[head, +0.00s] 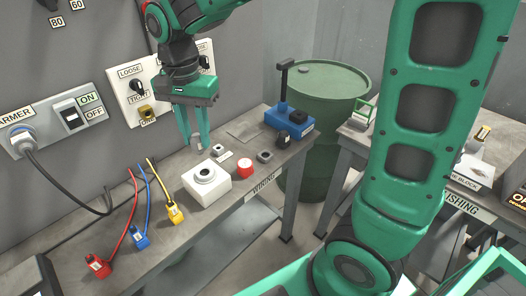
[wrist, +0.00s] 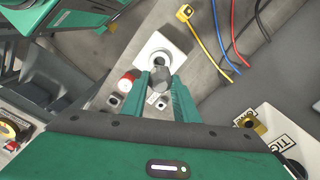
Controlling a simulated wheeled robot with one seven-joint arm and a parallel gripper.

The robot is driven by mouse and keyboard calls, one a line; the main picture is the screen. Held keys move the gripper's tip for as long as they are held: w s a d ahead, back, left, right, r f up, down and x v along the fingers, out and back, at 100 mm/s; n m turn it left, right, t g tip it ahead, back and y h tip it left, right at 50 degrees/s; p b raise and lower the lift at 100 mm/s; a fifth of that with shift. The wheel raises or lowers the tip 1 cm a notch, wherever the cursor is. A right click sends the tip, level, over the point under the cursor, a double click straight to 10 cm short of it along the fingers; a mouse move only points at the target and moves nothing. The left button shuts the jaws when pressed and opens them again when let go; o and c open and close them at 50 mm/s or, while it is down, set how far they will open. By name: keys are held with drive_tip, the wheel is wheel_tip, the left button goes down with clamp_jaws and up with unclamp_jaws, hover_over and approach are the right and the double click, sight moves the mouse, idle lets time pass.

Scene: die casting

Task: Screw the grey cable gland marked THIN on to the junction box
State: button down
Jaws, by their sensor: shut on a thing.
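The junction box, a white box (head: 208,187) with a round grey-rimmed port on top, stands on the bench. In the wrist view the white box (wrist: 172,42) lies beyond my fingertips. My gripper (head: 196,143) points down above the bench, behind the box in the head view. In the wrist view my gripper (wrist: 159,80) is shut on a dark grey, faceted piece (wrist: 159,77), which looks like the grey cable gland. It overlaps the box's near edge in that view and appears apart from the port. Its marking is not readable, and the fingers hide its sides.
A red round cap (head: 245,168), a grey square part (head: 264,156) and a small grey part (head: 217,149) stand close by. Red, blue and yellow cables (head: 155,177) lie to the left.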

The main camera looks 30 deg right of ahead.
sight(200, 152)
drive_tip(key=shift+f, duration=0.1)
drive_tip(key=shift+f, duration=2.8)
drive_tip(key=shift+f, duration=1.2)
drive_tip(key=c, duration=1.3)
unclamp_jaws()
wheel_tip(200, 152, up, 11)
drive_tip(key=shift+f, duration=0.15)
drive_tip(key=shift+d, duration=0.15)
